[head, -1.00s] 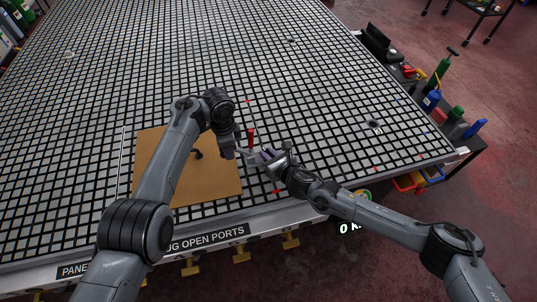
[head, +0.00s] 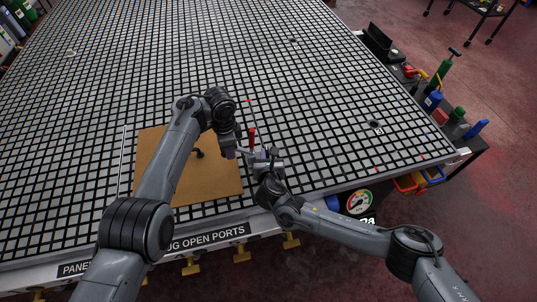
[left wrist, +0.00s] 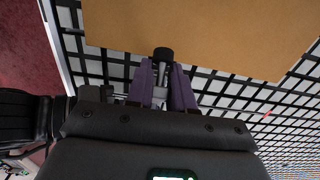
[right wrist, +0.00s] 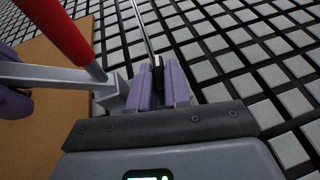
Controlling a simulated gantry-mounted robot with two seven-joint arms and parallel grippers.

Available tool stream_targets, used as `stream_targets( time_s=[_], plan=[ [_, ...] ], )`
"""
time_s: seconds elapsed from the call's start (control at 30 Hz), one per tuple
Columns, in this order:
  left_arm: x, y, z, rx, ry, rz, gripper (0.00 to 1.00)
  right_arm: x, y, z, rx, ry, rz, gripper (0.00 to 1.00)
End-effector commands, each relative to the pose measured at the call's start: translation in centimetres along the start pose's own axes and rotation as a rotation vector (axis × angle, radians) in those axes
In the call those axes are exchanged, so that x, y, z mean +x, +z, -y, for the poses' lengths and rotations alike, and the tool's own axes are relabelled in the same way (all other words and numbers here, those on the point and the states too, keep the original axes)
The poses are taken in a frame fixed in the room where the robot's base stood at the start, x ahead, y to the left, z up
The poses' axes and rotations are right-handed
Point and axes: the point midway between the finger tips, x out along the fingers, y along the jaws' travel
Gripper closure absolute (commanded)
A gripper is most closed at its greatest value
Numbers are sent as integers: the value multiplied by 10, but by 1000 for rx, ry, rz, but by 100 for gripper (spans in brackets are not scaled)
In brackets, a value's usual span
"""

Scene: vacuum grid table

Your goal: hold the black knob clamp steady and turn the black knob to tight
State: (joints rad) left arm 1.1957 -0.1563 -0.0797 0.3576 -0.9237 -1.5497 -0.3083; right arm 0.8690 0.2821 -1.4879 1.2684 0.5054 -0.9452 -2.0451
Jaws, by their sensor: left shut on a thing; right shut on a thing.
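The black knob clamp is a grey metal bar (right wrist: 50,76) with a red handle (right wrist: 62,30), beside the tan panel's right edge. The red handle also shows upright in the head view (head: 251,138). My left gripper (head: 231,152) is shut on the clamp's left end. In the left wrist view a black-tipped round part (left wrist: 163,54) sits between its purple fingers (left wrist: 162,84). My right gripper (head: 259,156) is shut at the clamp's right end on a narrow black part, which looks like the black knob (right wrist: 158,72). The fingers hide most of it.
The tan panel (head: 220,184) lies flat on the gridded table (head: 310,120), with a small dark piece (head: 198,154) on it. A round gauge (head: 359,202) is at the table's front edge. The grid right of the clamp is mostly clear.

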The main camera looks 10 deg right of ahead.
Motion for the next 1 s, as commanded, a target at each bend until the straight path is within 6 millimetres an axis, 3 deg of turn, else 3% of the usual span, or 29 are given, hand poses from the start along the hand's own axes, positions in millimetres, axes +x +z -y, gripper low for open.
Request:
stream_targets(
  time_s=[0.4, 1.0],
  plan=[
    [0, -1, 0, 4, 0, -1, 100, 1, -1, -5, 96, -241, -2, 100],
    [0, -1, 0, 2, -1, -2, 100, 0, -1, -5, 124, -304, 0, 100]
  ],
)
